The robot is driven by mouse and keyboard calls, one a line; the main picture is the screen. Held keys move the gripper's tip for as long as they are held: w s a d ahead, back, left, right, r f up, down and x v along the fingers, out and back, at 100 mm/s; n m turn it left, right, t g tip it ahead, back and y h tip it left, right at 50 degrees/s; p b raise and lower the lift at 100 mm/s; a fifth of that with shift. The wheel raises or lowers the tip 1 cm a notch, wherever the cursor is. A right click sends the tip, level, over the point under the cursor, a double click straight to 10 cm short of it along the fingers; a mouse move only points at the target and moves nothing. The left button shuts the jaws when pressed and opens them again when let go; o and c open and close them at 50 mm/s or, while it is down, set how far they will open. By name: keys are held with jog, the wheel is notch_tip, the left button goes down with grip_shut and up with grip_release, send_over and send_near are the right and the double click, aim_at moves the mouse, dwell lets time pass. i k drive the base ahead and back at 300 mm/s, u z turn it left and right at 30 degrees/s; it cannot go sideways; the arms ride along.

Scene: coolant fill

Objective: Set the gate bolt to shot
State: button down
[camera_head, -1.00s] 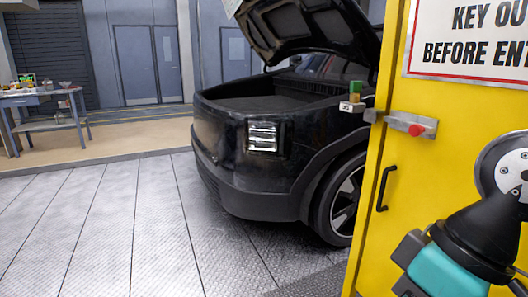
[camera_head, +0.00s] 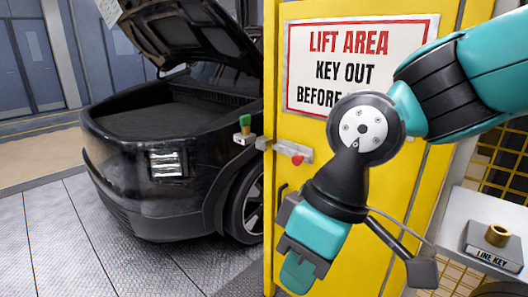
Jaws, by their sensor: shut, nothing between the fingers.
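The gate (camera_head: 330,135) is a yellow panel in the middle of the head view. Its bolt (camera_head: 283,149) is a grey metal bar on a plate at the gate's left edge, with a red knob (camera_head: 297,159) toward the right end. A small pale block (camera_head: 243,138) with a green and brown top stands just left of the bolt. I cannot tell whether the bar enters it. My gripper (camera_head: 297,275) is shut and empty, pointing down, low in front of the gate. It is below the knob and apart from it.
A black car (camera_head: 150,150) with its hood raised stands behind the gate at left. A LIFT AREA sign (camera_head: 350,65) is on the gate. At right, a grey shelf (camera_head: 480,212) holds a LINE KEY block (camera_head: 493,255). The floor (camera_head: 60,250) at left is clear.

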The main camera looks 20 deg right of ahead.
aim_at(298, 157)
jog(key=u, duration=1.45)
jog(key=i, duration=0.8)
jog(key=z, duration=1.9)
